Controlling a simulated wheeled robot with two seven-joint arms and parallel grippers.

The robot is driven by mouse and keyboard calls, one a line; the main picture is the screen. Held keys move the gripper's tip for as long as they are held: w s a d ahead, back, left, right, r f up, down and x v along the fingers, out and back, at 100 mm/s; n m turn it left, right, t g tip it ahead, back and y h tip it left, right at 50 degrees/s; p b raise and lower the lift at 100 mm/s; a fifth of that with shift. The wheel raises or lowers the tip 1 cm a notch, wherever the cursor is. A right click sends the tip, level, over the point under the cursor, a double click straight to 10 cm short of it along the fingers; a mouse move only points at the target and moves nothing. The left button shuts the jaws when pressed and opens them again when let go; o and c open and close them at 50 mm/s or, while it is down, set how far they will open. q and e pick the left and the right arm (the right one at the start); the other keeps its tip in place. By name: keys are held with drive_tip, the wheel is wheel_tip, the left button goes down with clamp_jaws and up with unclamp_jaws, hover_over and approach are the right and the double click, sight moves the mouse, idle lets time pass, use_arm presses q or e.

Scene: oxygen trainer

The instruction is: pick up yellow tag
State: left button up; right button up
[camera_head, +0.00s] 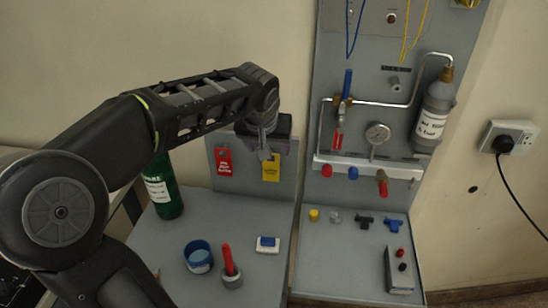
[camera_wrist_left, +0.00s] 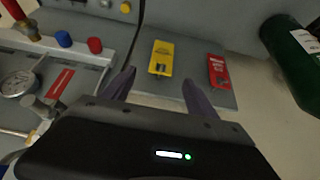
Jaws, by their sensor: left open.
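The yellow tag (camera_head: 271,168) hangs on the upright grey panel, to the right of the red tag (camera_head: 224,162). In the left wrist view, the yellow tag (camera_wrist_left: 162,59) lies ahead, between the lines of the two open fingers. My left gripper (camera_head: 266,150) is open and empty in front of the panel, just above the yellow tag. It overlaps the tag's top edge in the head view. The fingers also show in the left wrist view (camera_wrist_left: 157,86), apart from the tag. The red tag (camera_wrist_left: 219,72) sits right of the fingers there. My right gripper is not in view.
A green bottle (camera_head: 162,187) stands left of the panel. A blue cup (camera_head: 198,257), a red-handled item (camera_head: 229,267) and a blue-and-white block (camera_head: 267,244) are on the grey table. The right board carries a gauge (camera_head: 377,133), pipes and a grey cylinder (camera_head: 433,118).

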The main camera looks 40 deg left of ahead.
sight(271, 168)
use_arm(q)
drive_tip(key=shift+x, duration=1.2)
drive_tip(key=shift+w+p+x, duration=0.2)
drive_tip(key=shift+p+x, duration=0.75)
drive_tip(key=shift+x, duration=1.65)
drive_tip(key=shift+a+r, duration=0.15)
drive_tip(key=shift+r, duration=0.05)
drive_tip(key=c, duration=1.4)
